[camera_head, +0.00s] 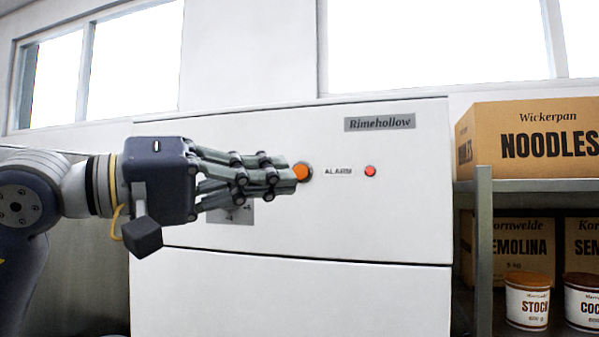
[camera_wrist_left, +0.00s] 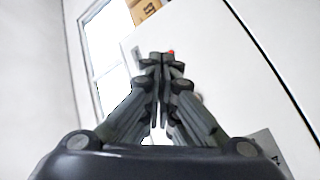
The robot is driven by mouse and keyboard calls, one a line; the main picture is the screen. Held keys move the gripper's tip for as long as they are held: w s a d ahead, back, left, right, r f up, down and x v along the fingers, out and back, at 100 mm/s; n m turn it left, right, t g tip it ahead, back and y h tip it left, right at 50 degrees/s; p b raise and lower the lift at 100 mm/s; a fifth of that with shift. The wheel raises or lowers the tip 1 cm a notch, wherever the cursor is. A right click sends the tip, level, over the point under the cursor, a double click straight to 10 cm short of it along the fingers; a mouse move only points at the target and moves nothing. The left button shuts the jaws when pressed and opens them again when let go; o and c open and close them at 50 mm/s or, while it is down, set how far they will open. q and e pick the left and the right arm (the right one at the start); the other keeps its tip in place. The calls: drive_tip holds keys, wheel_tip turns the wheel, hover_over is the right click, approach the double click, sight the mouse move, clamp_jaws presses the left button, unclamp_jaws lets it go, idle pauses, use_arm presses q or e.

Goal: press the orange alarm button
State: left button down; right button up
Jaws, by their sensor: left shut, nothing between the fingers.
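The orange alarm button (camera_head: 302,171) sits in a round collar on the front of a white cabinet (camera_head: 380,220), left of the label "ALARM" (camera_head: 338,171). My left gripper (camera_head: 292,180) comes in from the left, its fingertips overlapping the button's left edge in the head view. Whether they touch it I cannot tell. The left gripper is shut and empty; its closed fingers also show in the left wrist view (camera_wrist_left: 162,60), where the button is hidden behind them. A small red light (camera_head: 370,171) is right of the label; it looks lit. My right gripper is not in view.
A grey plate with markings (camera_head: 232,212) on the cabinet is partly behind the left fingers. A "Rimehollow" nameplate (camera_head: 380,122) is at the upper right. To the right, a metal shelf (camera_head: 484,240) holds a noodles box (camera_head: 530,140), semolina boxes and tubs. Windows are behind.

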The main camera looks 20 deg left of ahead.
sight(301, 172)
use_arm(q)
drive_tip(key=shift+w+a+r, duration=0.1)
drive_tip(key=shift+w+a, duration=0.05)
drive_tip(key=shift+a, duration=0.1)
drive_tip(key=w+p, duration=0.2)
drive_tip(key=w, duration=0.6)
drive_tip(key=shift+w+d+p, duration=0.2)
drive_tip(key=shift+w+p, duration=0.15)
drive_tip(key=shift+w, duration=0.05)
idle(1.1)
drive_tip(key=shift+w, duration=0.15)
drive_tip(key=shift+w, duration=0.25)
